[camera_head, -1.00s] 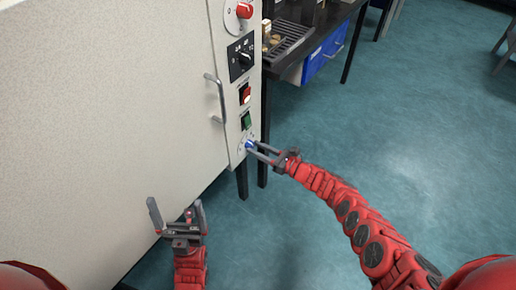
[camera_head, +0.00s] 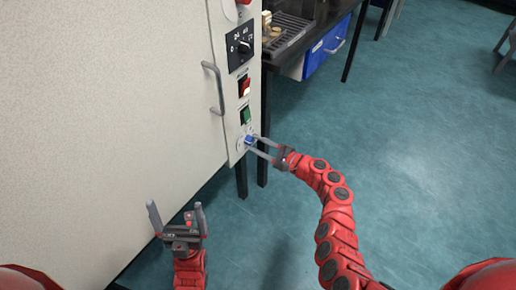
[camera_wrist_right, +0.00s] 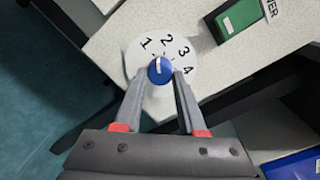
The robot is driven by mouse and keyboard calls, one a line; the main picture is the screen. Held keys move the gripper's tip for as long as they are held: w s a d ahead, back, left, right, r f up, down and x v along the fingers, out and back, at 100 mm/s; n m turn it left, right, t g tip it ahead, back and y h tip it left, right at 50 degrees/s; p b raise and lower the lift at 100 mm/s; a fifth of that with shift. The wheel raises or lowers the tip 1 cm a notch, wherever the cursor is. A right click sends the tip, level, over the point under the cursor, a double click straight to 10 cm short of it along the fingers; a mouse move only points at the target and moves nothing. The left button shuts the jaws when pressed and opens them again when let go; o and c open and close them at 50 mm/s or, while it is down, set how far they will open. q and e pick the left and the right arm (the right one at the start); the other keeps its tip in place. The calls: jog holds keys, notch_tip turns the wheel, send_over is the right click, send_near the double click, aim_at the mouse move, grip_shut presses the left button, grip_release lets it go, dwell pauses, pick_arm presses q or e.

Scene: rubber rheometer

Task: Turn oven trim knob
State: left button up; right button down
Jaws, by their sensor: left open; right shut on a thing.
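The oven trim knob (camera_head: 249,140) is a small blue knob low on the oven's narrow control panel. In the right wrist view the blue knob (camera_wrist_right: 160,70) has a white pointer line and sits on a white dial (camera_wrist_right: 140,62) numbered 1 to 4. The line points up, roughly between 1 and 2 in that picture. My right gripper (camera_head: 258,146) is shut on the knob, its fingertips (camera_wrist_right: 160,78) on either side of it. My left gripper (camera_head: 176,211) is open and empty, in front of the oven door.
The oven door (camera_head: 110,120) fills the left side, with a metal handle (camera_head: 215,88) beside the panel.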

jog(key=n+b, duration=0.2)
jog(key=shift+f+n, duration=0.15)
jog(key=shift+n, duration=0.25)
jog(key=shift+n+b, duration=0.55)
jog(key=shift+n, duration=0.05)
jog(key=shift+r, duration=0.2)
jog(key=shift+c, duration=2.4)
grip_release()
jog(key=shift+a, duration=0.1)
